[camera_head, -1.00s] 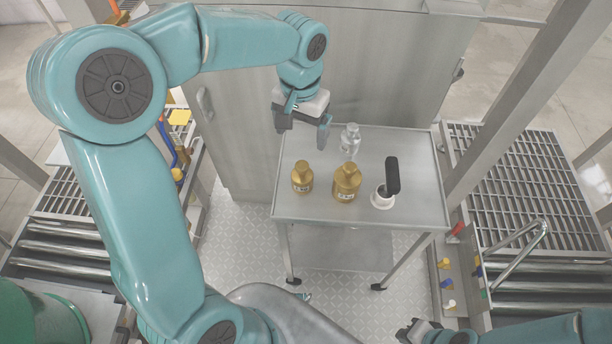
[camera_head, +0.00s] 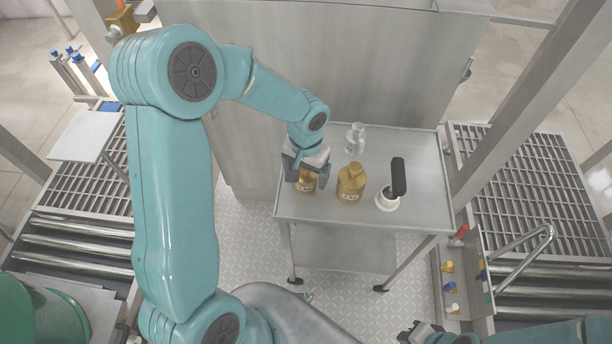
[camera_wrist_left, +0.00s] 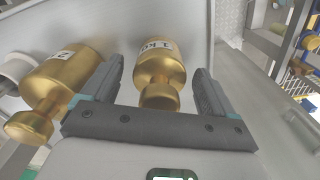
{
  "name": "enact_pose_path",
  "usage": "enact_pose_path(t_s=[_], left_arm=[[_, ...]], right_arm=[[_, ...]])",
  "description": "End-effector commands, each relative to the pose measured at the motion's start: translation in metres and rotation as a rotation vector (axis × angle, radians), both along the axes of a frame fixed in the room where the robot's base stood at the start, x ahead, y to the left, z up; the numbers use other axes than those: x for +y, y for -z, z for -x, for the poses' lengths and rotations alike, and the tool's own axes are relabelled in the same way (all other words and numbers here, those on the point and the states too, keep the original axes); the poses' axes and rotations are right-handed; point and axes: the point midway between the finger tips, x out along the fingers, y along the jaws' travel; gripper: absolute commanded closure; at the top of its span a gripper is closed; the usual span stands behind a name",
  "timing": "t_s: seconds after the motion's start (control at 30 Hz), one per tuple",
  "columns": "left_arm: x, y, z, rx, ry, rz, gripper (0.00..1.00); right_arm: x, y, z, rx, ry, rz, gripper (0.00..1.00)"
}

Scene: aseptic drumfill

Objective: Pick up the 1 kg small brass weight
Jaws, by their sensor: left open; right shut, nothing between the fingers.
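The small brass weight (camera_head: 306,184) stands at the left of the steel cart top. In the left wrist view the small weight (camera_wrist_left: 158,75) shows a label that seems to read 1 KG, and it sits between the two open fingers. My left gripper (camera_head: 305,172) is open, above and around the weight's upper part; its fingers also show in the left wrist view (camera_wrist_left: 160,88). I see gaps beside the weight there. A larger brass weight (camera_head: 351,184) stands just to the right, close to one finger; it is also in the left wrist view (camera_wrist_left: 60,85). My right gripper (camera_head: 415,332) is at the bottom edge, shut and empty.
A steel cabinet (camera_head: 390,60) stands behind. Roller conveyors lie on both sides.

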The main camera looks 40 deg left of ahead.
Motion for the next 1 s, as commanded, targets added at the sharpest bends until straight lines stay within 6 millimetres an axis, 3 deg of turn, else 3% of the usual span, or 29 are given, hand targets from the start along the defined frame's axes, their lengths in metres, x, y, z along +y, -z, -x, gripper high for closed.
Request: enact_pose_path(t_s=[0.3, 0.57, 1.0], left_arm=[[0.0000, 0.0072, -0.0005, 0.000, 0.000, 0.000, 0.16], [0.0001, 0.0070, -0.0006, 0.000, 0.000, 0.000, 1.00], [0.0004, -0.0016, -0.0023, -0.006, 0.000, -0.001, 1.00]], right_arm=[[0.0000, 0.0004, 0.0000, 0.000, 0.000, 0.000, 1.00], [-0.0001, 0.0004, -0.0001, 0.000, 0.000, 0.000, 1.00], [0.0000, -0.0008, 0.0000, 0.000, 0.000, 0.000, 1.00]])
